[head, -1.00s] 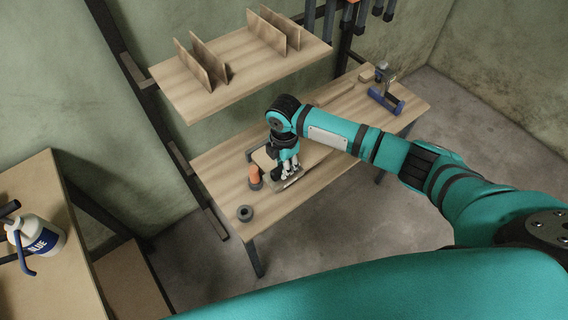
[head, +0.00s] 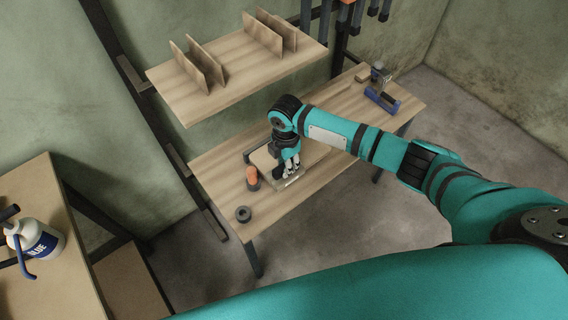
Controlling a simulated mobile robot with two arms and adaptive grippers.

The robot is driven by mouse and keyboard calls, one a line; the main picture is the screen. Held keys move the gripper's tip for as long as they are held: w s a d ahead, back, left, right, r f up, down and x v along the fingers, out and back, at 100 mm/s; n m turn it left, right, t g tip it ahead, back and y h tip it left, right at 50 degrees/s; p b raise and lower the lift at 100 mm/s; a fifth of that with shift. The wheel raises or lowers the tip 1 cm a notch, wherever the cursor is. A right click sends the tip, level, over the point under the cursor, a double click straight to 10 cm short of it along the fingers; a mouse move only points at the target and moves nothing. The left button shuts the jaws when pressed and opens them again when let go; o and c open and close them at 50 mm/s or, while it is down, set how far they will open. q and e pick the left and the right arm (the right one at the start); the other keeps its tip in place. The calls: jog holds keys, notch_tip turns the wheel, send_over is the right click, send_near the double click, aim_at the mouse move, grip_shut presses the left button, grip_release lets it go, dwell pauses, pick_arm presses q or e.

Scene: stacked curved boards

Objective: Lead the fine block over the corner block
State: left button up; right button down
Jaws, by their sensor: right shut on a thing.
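My right gripper (head: 288,172) reaches in from the right and points down over the front middle of the workbench (head: 325,148). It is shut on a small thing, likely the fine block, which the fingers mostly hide. A pale wooden piece (head: 264,159) lies just left of and behind the fingers. Another pale edge (head: 291,183) shows right under the fingertips. I cannot tell which of these is the corner block, or whether the held thing touches it. My left gripper is not in view.
An orange-topped piece (head: 252,176) stands close left of the gripper. A dark ring (head: 243,214) lies at the bench's front left. A blue tool (head: 381,98) is at the right end. A shelf (head: 240,72) with upright boards hangs above. A white bottle (head: 36,240) is far left.

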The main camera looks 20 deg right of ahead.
jog(key=shift+f, duration=0.1)
jog(key=shift+w+a, duration=0.1)
jog(key=shift+w, duration=0.4)
jog(key=shift+a, duration=0.1)
jog(key=shift+s+a+r+p, duration=0.15)
jog(key=shift+a+r+p, duration=0.05)
jog(key=shift+a+p, duration=0.1)
jog(key=shift+a, duration=0.1)
jog(key=shift+s+a+f, duration=0.1)
jog(key=shift+a, duration=0.05)
jog(key=shift+a+f, duration=0.1)
